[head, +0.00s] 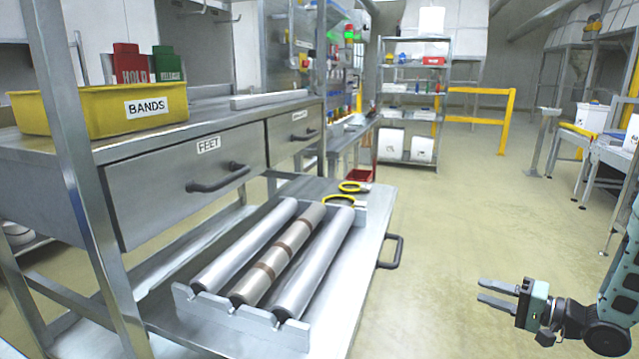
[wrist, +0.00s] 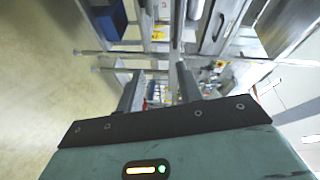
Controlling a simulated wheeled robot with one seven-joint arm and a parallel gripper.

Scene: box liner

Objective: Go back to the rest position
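My gripper (head: 497,294) is at the lower right in the head view, out over bare floor and apart from the bench. Its two fingers point left with a gap between them, and nothing is held. In the wrist view my gripper (wrist: 158,95) shows its two fingers spread apart, with only distant bench and shelving seen between them.
At left is a metal bench with a yellow BANDS bin (head: 98,109) and a FEET drawer (head: 180,175). A pulled-out lower shelf (head: 345,290) with a handle (head: 391,251) carries rollers (head: 318,262) in a rack. The floor (head: 450,215) between bench and gripper is clear.

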